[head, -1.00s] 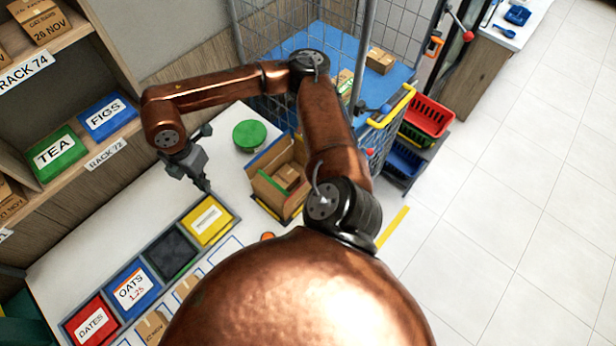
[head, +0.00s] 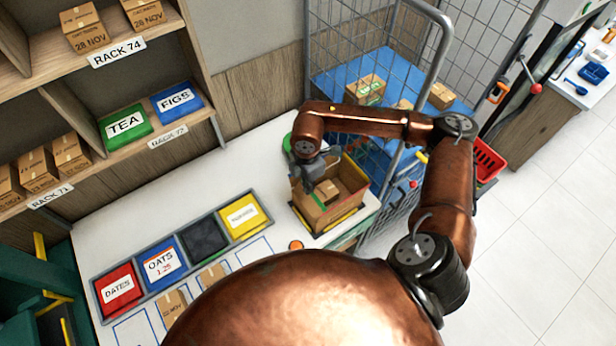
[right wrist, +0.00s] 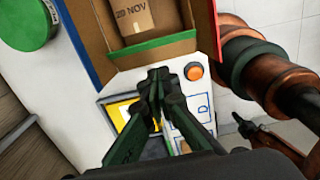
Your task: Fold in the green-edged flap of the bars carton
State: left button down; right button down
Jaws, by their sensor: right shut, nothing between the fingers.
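The open bars carton (head: 348,212) stands at the right end of the white counter, with small brown boxes (head: 327,191) inside. In the right wrist view, its green-edged flap (right wrist: 152,48) is on the side nearest my fingers and is not folded over the opening. A blue-edged side is left and a red-edged side right. My right gripper (head: 306,185) is at the carton's left side; in its wrist view the shut, empty fingers (right wrist: 160,74) point at the green edge. Whether they touch it is unclear. Part of my left gripper (right wrist: 241,122) seems to show lower right.
A green round lid (head: 287,143) lies behind the carton. An orange button (head: 296,245) is in front of it. Coloured trays (head: 243,215) line the counter to the left. A wire cage (head: 360,40) stands close behind and right.

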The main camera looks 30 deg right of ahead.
jog(key=p, duration=0.2)
send_over(314, 198)
jog(key=f, duration=0.4)
jog(key=shift+a+f, duration=0.3)
jog(key=shift+f, duration=0.05)
jog(key=shift+d+f, duration=0.35)
jog(key=shift+f, duration=0.15)
jog(key=shift+a, duration=0.15)
